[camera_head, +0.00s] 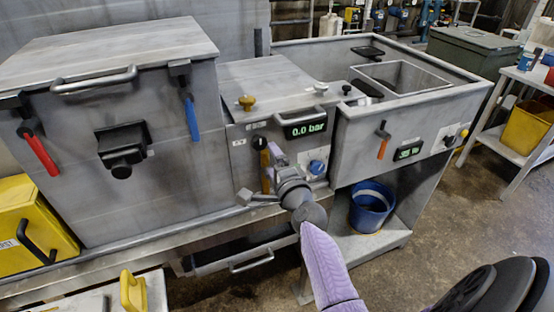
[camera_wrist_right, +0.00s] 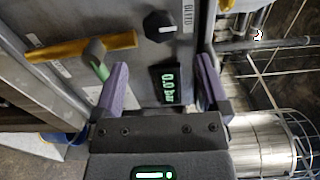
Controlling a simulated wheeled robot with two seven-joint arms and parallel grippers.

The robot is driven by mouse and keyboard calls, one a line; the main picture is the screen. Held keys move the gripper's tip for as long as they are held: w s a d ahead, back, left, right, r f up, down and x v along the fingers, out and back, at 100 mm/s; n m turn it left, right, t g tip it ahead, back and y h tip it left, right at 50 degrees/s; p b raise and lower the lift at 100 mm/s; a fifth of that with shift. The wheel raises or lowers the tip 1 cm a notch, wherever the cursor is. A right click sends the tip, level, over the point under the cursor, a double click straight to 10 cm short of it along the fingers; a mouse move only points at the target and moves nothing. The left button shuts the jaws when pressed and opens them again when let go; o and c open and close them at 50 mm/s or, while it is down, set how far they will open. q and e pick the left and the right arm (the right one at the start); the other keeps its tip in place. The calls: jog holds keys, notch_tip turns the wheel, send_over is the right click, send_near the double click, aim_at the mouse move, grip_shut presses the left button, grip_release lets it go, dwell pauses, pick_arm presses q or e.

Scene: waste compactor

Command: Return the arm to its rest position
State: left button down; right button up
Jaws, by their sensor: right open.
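My right arm reaches up from the bottom of the head view. Its right gripper (camera_head: 272,160) is in front of the middle grey unit, close to an amber lever (camera_head: 266,172) and below the 0.0 bar display (camera_head: 303,129). In the right wrist view, the purple fingers of the right gripper (camera_wrist_right: 162,66) are spread wide with nothing between them. The display (camera_wrist_right: 168,86) and a black knob (camera_wrist_right: 159,26) show beyond the gap. The amber lever (camera_wrist_right: 85,47) is left of the fingers there, apart from them. My left gripper is not in view.
A grey box with a red lever (camera_head: 38,150) and a blue lever (camera_head: 192,116) stands left. An orange lever (camera_head: 383,140) is on the sink unit at right. A blue bucket (camera_head: 371,207) sits on the lower shelf. Open floor lies at the right.

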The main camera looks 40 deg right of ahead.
jog(key=v, duration=0.2)
jog(key=shift+s, duration=0.4)
jog(key=s+a+f+n+g+y, duration=0.1)
jog(key=s+a+f+n+g, duration=0.25)
jog(key=f, duration=0.55)
jog(key=s+a+f+n+g+y, duration=0.25)
jog(key=s+f+n, duration=0.2)
jog(key=f, duration=0.45)
jog(key=s+a+f+n+g+y, duration=0.15)
jog(key=s+a+f+n, duration=0.25)
jog(key=f, duration=0.5)
jog(key=s+f+n+g, duration=0.3)
jog(key=s+f+n, duration=0.1)
jog(key=s, duration=0.5)
jog(key=s+a+f+n+g, duration=0.1)
jog(key=s+f+n+g, duration=0.2)
jog(key=s, duration=0.7)
jog(key=s+a+f+n+g+b, duration=0.1)
jog(key=s+f+n+g, duration=0.2)
jog(key=s, duration=0.7)
notch_tip(320, 180, down, 3)
jog(key=shift+r+n+h, duration=0.2)
jog(key=shift+n+h, duration=0.2)
jog(key=shift+n, duration=0.4)
jog(key=shift+a, duration=0.1)
